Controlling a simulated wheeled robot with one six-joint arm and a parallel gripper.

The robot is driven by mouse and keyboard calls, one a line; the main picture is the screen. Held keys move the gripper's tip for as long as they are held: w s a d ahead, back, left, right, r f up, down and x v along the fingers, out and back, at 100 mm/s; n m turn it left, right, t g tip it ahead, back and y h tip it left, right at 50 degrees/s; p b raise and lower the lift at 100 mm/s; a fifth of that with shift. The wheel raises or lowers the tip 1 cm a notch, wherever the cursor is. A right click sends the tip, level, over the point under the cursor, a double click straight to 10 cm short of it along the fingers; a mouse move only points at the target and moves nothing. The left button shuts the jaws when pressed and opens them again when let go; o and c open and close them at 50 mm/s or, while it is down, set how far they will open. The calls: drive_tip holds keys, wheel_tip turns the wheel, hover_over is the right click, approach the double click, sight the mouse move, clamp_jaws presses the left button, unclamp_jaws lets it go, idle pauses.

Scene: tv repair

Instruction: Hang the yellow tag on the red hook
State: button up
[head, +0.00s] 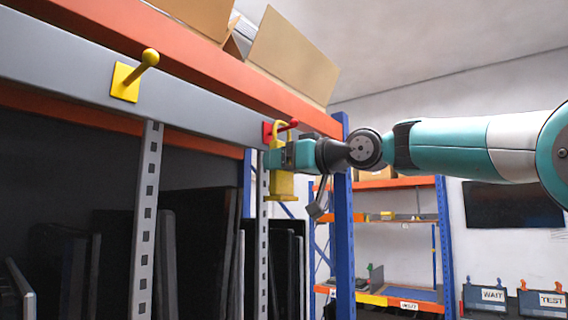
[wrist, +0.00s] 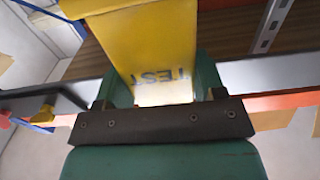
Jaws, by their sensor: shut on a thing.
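The yellow tag (head: 282,185) hangs upright with its loop at the top, and it also fills the upper middle of the wrist view (wrist: 145,35), where the upside-down word TEST shows. My gripper (head: 276,158) is shut on the tag below its loop; the green fingers also show in the wrist view (wrist: 165,85). The red hook (head: 267,132) sits on the grey beam at the tag's loop. Its peg overlaps the loop in the head view, with the tip seen at the loop's right side. I cannot tell for certain whether the peg passes through the loop.
A yellow hook (head: 126,83) is on the same grey beam (head: 205,104) to the left. An orange beam and open cardboard boxes (head: 292,62) are above. A blue post (head: 343,230) stands close right of my gripper. Dark flat panels (head: 215,250) stand below the beam.

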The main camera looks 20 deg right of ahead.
drive_tip(key=shift+f, duration=0.2)
idle(0.5)
drive_tip(key=o, duration=1)
drive_tip(key=shift+o, duration=0.9)
drive_tip(key=shift+s+d, duration=0.1)
drive_tip(key=shift+s, duration=0.05)
drive_tip(key=v, duration=0.9)
drive_tip(key=shift+s+d, duration=0.2)
drive_tip(key=shift+s, duration=0.1)
